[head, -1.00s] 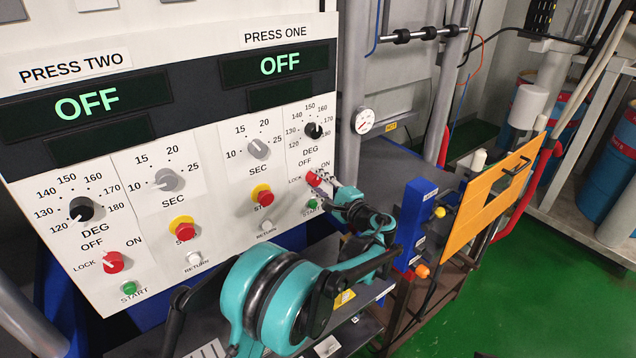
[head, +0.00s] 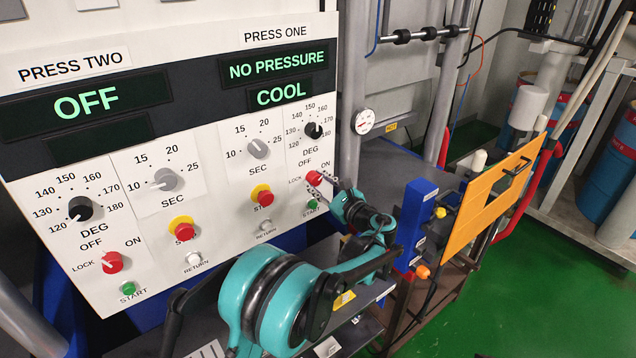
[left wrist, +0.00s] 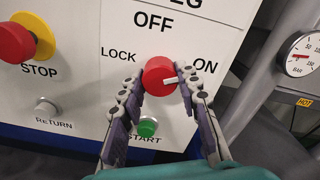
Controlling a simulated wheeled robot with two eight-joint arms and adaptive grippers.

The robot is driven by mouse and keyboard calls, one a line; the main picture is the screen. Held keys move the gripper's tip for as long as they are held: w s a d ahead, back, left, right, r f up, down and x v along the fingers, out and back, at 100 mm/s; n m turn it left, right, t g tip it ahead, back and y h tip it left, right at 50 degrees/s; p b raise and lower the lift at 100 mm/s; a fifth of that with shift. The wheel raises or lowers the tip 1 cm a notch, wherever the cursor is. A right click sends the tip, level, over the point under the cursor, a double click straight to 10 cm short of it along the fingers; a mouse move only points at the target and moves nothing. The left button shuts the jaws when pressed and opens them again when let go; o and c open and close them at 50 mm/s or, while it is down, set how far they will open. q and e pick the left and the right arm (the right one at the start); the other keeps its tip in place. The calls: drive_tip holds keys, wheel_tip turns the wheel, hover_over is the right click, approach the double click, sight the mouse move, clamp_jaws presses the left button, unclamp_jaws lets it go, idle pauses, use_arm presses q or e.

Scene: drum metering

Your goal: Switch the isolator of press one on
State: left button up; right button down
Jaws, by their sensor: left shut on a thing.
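The red isolator knob of press one (head: 314,178) is on the right part of the panel (head: 215,215). It also shows in the left wrist view (left wrist: 158,74), where its white pointer is turned toward ON. My left gripper (head: 322,183) is shut on the knob, its fingers (left wrist: 160,98) on either side of it in the left wrist view. The press one display (head: 278,65) reads NO PRESSURE, with COOL (head: 281,95) below it. My right gripper is not in view.
The press two display (head: 86,101) reads OFF, and its red isolator (head: 112,262) points to LOCK. Press one's green START button (left wrist: 147,128) lies just below the gripped knob. A red stop button (head: 263,195) is to the left. A blue box (head: 415,228) stands to the right.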

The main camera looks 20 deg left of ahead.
use_arm(q)
drive_tip(key=shift+m, duration=0.6)
drive_tip(key=shift+f, duration=0.1)
drive_tip(key=o, duration=1.1)
drive_tip(key=v, duration=1.2)
drive_tip(key=shift+a, duration=0.1)
